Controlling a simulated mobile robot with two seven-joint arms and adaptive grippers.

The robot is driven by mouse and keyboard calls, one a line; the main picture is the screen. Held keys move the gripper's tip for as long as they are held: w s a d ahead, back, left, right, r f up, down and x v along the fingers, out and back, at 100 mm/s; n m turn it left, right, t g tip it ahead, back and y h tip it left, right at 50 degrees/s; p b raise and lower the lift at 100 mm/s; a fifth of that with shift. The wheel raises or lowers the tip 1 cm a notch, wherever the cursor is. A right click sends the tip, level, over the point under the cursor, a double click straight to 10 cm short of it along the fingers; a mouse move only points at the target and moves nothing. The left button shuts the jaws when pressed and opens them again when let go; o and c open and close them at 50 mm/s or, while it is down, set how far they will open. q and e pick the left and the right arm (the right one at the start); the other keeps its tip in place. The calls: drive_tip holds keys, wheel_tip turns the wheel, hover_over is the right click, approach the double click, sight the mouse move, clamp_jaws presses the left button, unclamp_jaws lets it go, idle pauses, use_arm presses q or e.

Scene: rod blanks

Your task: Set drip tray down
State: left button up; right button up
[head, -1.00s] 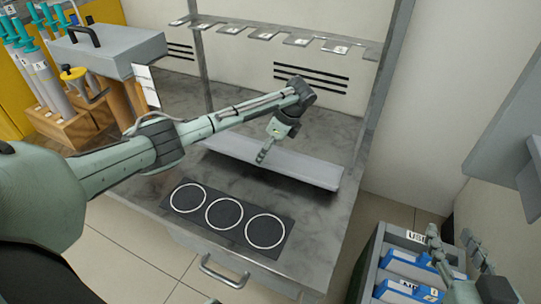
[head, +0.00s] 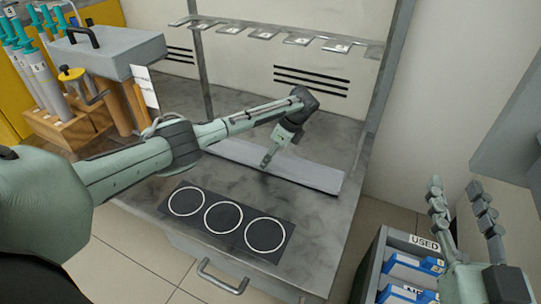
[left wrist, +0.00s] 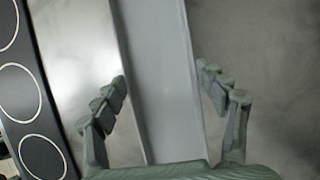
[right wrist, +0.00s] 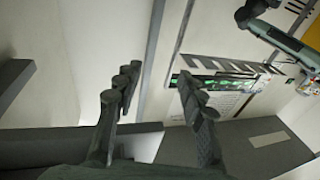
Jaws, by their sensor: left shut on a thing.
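The drip tray (head: 310,175) is a long, light grey, shallow piece at the steel bench top, behind the black ring panel. My left gripper (head: 268,160) reaches down at its middle and is shut on it. In the left wrist view the tray (left wrist: 160,70) runs between the two fingers of the left gripper (left wrist: 162,74). The tray looks low, at or very near the bench surface; I cannot tell if it fully rests there. My right gripper (head: 455,186) is open and empty at the right; its spread fingers also show in the right wrist view (right wrist: 158,76).
A black panel with three white rings (head: 224,218) lies in front of the tray. A rack with hanging plates (head: 300,40) stands over the bench. A grey bin with blue boxes (head: 408,268) is below right. Wooden blocks with teal-topped tubes (head: 60,127) stand at the left.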

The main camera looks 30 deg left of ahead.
use_arm(q)
drive_tip(key=shift+f, duration=0.1)
drive_tip(key=o, duration=1.3)
drive_tip(key=shift+o, duration=0.2)
